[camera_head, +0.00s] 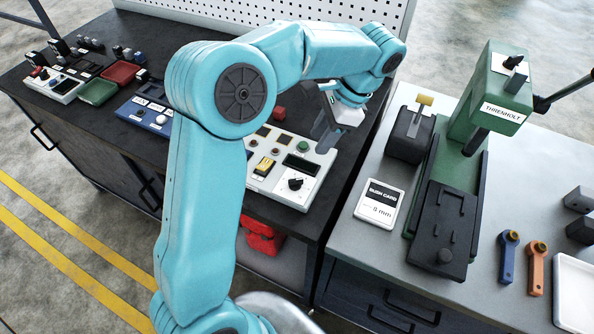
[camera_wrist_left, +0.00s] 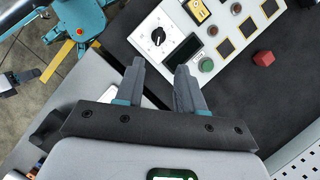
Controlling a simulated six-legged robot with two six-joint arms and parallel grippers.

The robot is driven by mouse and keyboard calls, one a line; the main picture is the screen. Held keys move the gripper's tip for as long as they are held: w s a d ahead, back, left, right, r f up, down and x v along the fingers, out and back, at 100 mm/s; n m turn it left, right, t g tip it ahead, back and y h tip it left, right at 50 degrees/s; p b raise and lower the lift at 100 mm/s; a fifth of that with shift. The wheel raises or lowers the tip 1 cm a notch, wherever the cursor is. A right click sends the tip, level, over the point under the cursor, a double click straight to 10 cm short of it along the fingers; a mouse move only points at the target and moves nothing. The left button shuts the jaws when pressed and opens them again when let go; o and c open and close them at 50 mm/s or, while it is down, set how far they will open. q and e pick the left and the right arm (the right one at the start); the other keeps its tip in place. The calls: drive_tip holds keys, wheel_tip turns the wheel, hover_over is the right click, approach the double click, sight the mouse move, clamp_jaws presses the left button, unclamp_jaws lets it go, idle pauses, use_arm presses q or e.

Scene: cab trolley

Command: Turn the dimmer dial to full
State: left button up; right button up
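The dimmer dial appears to be the round black knob (camera_head: 295,183) with a pale pointer mark on a white scale patch. It sits at the near right end of a white control panel (camera_head: 290,201) on the dark bench. It also shows at the top of the left wrist view (camera_wrist_left: 158,36). I cannot read its setting clearly. My left gripper (camera_head: 325,138) is above the panel's far right part, beyond the dial and apart from it. In the left wrist view its two fingers (camera_wrist_left: 160,68) are spread with nothing between them.
The panel also bears a dark display (camera_head: 301,164), a yellow switch (camera_head: 265,166) and a green button (camera_head: 303,146). A red block (camera_head: 279,114) lies behind it. A blue box (camera_head: 147,115) is farther left. A grey bench with a green press (camera_head: 452,170) stands right, across a gap.

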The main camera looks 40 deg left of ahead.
sight(295, 180)
use_arm(q)
drive_tip(key=x, duration=1.3)
drive_tip(key=shift+f+p, duration=0.35)
drive_tip(key=shift+f, duration=0.05)
drive_tip(key=shift+s+a+f, duration=0.1)
drive_tip(key=shift+s+f, duration=0.15)
drive_tip(key=shift+s, duration=0.05)
drive_tip(key=shift+w, duration=0.15)
clamp_jaws()
